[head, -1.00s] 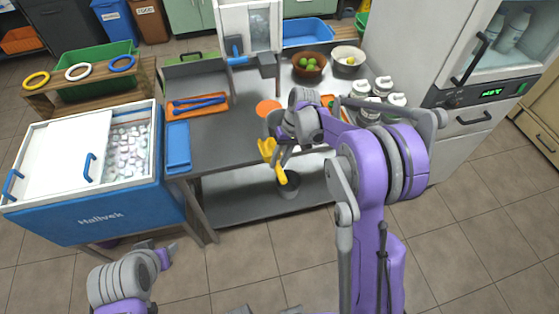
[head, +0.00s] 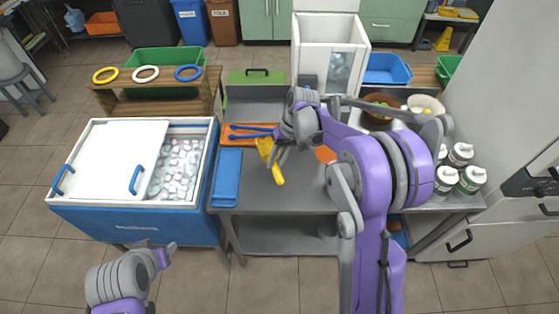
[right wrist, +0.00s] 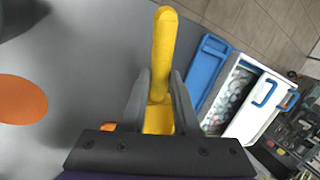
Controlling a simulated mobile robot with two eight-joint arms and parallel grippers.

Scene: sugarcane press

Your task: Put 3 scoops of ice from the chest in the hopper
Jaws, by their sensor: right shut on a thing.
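The blue ice chest (head: 130,222) stands at the left in the head view, its white lid (head: 112,160) slid left. Ice (head: 178,168) shows in the open right part, and the chest also shows in the right wrist view (right wrist: 262,112). My right gripper (head: 274,152) is shut on a yellow scoop (head: 278,174), held above the grey table; the scoop's handle shows between the fingers in the right wrist view (right wrist: 163,60). The white hopper (head: 328,45) stands at the table's back, partly behind my right arm, with some ice seen through its window.
A blue tray (head: 227,178) lies between chest and table middle. Blue tongs lie on an orange mat (head: 240,138). A wooden rack with rings (head: 146,74) stands behind the chest. Bowls and several jars (head: 460,155) are at the right. An orange disc (head: 325,154) lies on the table.

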